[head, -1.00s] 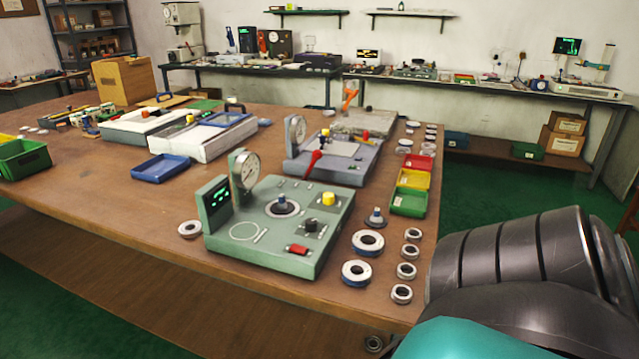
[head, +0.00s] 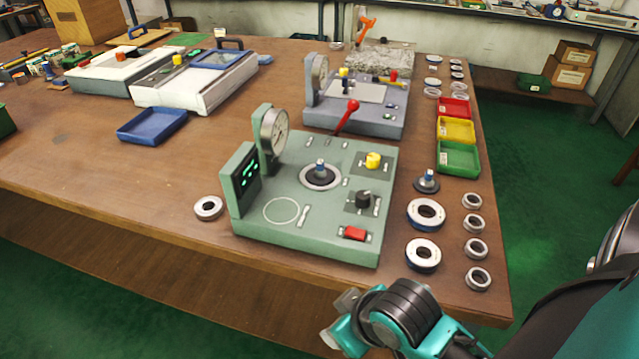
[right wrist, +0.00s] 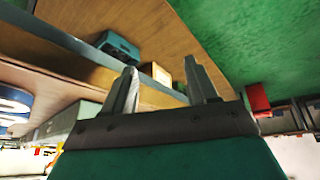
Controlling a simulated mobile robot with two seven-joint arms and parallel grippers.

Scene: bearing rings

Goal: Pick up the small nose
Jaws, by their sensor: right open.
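A small dark nose piece with a blue-grey top (head: 427,181) stands upright on the table at the right, just behind the two large rings. A similar piece (head: 320,172) sits on the round seat of the green gauge device (head: 300,222). I cannot tell from size alone which one is the small nose. My right gripper (head: 338,320) is in front of the table's near edge, apart from both pieces. In the right wrist view its two fingers (right wrist: 161,88) are spread with nothing held between them. My left gripper is not in view.
Two large rings (head: 424,214) and a column of small rings (head: 475,224) lie on the table's right side. Red, yellow and green trays (head: 458,158) stand behind them. A single ring (head: 208,208) lies left of the device. The wooden table (head: 90,180) is clear at front left.

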